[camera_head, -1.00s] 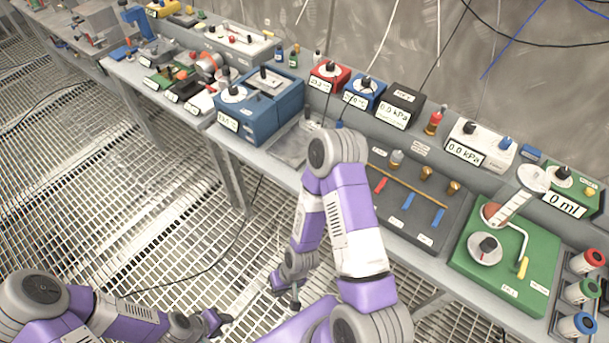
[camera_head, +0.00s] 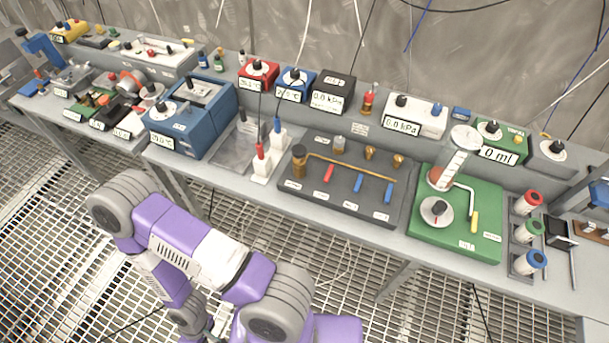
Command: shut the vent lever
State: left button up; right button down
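A dark valve panel (camera_head: 345,208) lies on the bench, with a brass pipe along it. It carries a red lever (camera_head: 328,173), a blue lever (camera_head: 361,182) and another blue lever (camera_head: 388,193), all pointing toward the bench front. Their labels are too small to read, so I cannot tell which is the vent lever. My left gripper is out of view.
A green board (camera_head: 470,240) with a crank and syringe lies right of the panel. A white stand with red and blue probes (camera_head: 265,165) is at its left, near a blue bath (camera_head: 190,130). Gauges line the back. Open grating lies before the bench.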

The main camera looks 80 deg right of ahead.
aim_at(330, 173)
jog(key=k, duration=0.85)
jog(key=z, duration=1.85)
